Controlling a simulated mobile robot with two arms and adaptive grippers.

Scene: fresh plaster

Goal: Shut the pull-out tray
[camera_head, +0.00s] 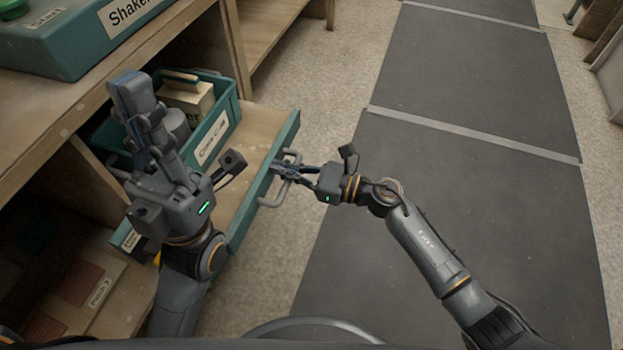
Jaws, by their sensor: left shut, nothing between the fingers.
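The pull-out tray (262,124) is pulled out from under the wooden bench, with a teal front panel and a pale wooden bottom. A grey bar handle (272,201) sticks out from its front. My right gripper (277,168) is at this handle, its fingers reaching across the bar toward the tray front. The overlap hides whether they clasp it. My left gripper (128,92) is shut and empty, raised above the tray's left part, and it hides part of the tray and its contents.
A teal labelled bin (222,122) on the tray holds a cream box (188,97) and a grey round item. A teal case (75,45) stands on the bench top (60,110). A lower shelf (125,300) holds flat items. Floor with dark mats (470,170) is clear at right.

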